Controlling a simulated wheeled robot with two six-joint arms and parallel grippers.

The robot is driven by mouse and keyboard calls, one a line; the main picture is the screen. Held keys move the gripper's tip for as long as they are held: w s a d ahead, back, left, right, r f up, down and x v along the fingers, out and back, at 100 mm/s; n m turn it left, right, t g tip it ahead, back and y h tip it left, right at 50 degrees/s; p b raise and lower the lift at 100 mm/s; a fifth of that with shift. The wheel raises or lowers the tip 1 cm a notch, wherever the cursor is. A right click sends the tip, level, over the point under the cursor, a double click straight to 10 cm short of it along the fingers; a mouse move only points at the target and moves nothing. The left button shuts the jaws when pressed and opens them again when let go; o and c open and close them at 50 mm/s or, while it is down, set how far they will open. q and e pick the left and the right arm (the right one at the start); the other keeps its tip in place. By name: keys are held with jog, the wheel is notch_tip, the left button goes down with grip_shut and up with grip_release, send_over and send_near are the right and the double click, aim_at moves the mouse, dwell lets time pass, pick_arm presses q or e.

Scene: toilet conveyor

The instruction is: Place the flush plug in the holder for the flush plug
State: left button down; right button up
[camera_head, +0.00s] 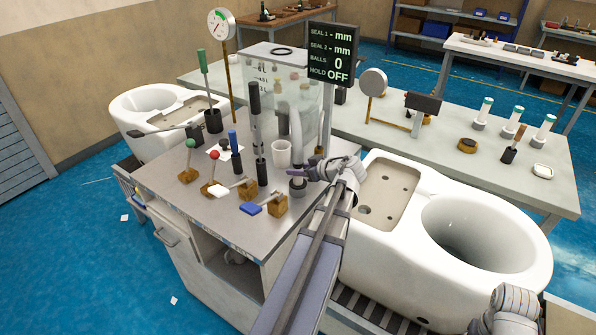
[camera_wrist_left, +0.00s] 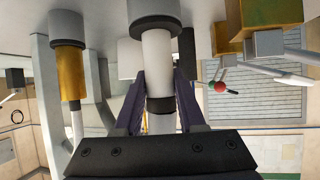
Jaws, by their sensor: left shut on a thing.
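My left gripper (camera_head: 312,172) is shut on a pale grey-white cylinder, which I take to be the flush plug (camera_head: 297,125). In the left wrist view the plug (camera_wrist_left: 158,55) shows between the purple fingers, with a dark ring and a wider grey end beyond. In the head view it is upright at the right side of the bench. I cannot tell whether it stands in a holder or is just above the bench top. My right gripper's fingers are out of view.
A steel bench (camera_head: 195,210) carries several tools and levers near the plug. A clear tank (camera_head: 290,75) stands behind. A brass-coloured cylinder (camera_wrist_left: 70,75) is beside the plug in the left wrist view. A toilet bowl (camera_head: 400,255) is at the right.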

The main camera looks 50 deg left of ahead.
pick_arm(q)
jog(key=shift+f, duration=0.25)
jog(key=c, duration=0.5)
grip_release()
jog(key=shift+r, duration=0.1)
jog(key=shift+r, duration=0.2)
jog(key=p+v, duration=0.6)
jog(key=v, duration=0.6)
jog(key=shift+f, duration=0.1)
